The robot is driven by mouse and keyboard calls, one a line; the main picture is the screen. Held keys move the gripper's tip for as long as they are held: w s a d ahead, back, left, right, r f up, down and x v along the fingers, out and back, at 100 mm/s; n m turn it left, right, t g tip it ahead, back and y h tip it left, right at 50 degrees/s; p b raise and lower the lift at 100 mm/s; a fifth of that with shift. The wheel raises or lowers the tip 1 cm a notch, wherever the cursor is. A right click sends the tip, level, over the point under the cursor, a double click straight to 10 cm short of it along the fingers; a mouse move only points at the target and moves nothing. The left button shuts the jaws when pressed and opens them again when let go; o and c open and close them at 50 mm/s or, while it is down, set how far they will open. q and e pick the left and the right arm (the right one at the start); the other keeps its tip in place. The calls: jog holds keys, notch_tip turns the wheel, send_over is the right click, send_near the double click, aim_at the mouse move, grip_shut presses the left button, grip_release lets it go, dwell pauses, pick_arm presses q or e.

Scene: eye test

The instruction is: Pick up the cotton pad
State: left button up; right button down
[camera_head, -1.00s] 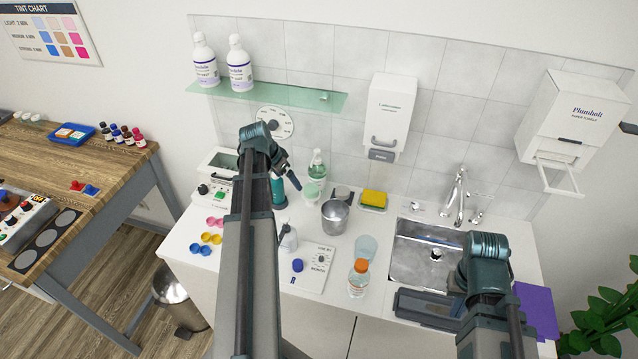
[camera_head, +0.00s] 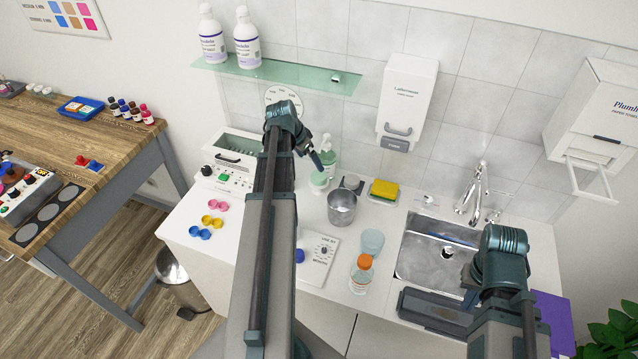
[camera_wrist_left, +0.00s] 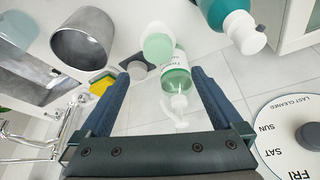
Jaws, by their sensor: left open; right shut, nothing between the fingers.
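I cannot make out a cotton pad for sure in either view. My left gripper (camera_head: 317,163) is above the back of the white counter, near the green soap pump bottle (camera_head: 328,152). In the left wrist view my left gripper (camera_wrist_left: 166,74) is open and empty. Beyond its fingers show the pump bottle (camera_wrist_left: 175,72), a pale green round-topped thing (camera_wrist_left: 158,42) and a small grey thing (camera_wrist_left: 138,70). My right gripper (camera_head: 470,283) is partly hidden by its own wrist, shut and empty, by the sink's front right.
A metal cup (camera_head: 342,208), yellow sponge (camera_head: 384,188), clear tumbler (camera_head: 371,243) and orange-capped bottle (camera_head: 361,275) stand on the counter (camera_head: 335,300). The sink (camera_head: 415,262) is at right. A glass shelf (camera_head: 300,80) hangs above. My left arm hides part of the counter.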

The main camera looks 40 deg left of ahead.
pick_arm(q)
jog(key=b, duration=0.3)
send_over(318, 176)
jog(key=s, duration=0.2)
jog(key=f, duration=0.4)
jog(key=shift+w+a+f, duration=0.15)
jog(key=shift+a+f, duration=0.15)
jog(key=shift+a, duration=0.05)
jog(key=shift+r, duration=0.1)
pick_arm(e)
notch_tip(318, 176, down, 4)
jog(key=shift+f, duration=0.2)
jog(key=shift+f, duration=0.1)
pick_arm(q)
jog(key=b+x, duration=0.4)
jog(key=b, duration=0.1)
jog(key=shift+d+f, duration=0.15)
jog(key=shift+f, duration=0.35)
pick_arm(e)
notch_tip(318, 176, down, 4)
jog(key=shift+f, duration=0.2)
pick_arm(q)
jog(key=shift+f, duration=0.25)
pick_arm(e)
jog(key=shift+f, duration=0.25)
pick_arm(q)
jog(key=shift+r, duration=0.1)
pick_arm(e)
jog(key=shift+r, duration=0.1)
